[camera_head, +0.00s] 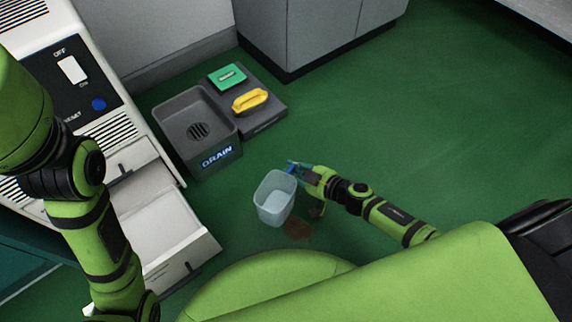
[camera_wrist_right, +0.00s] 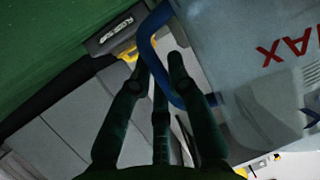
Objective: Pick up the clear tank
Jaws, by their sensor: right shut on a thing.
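The clear tank (camera_head: 274,198) is a translucent bluish-white, open-topped bin in the middle of the head view. It looks held above the green floor, though its height is hard to judge. My right gripper (camera_head: 300,169) is at its upper right side, shut on its blue handle (camera_wrist_right: 152,48). In the right wrist view the tank wall (camera_wrist_right: 250,75) fills the right side, with red "MAX" lettering upside down, and my gripper's dark fingers (camera_wrist_right: 160,75) reach up to the handle. My left arm comes down the left of the head view; its gripper does not show.
A grey drain basin (camera_head: 184,158) stands behind the tank, left. Beside it a grey tray (camera_head: 262,120) holds a green item (camera_head: 227,77) and a yellow one (camera_head: 250,100). A white machine with an open drawer (camera_head: 165,232) is left.

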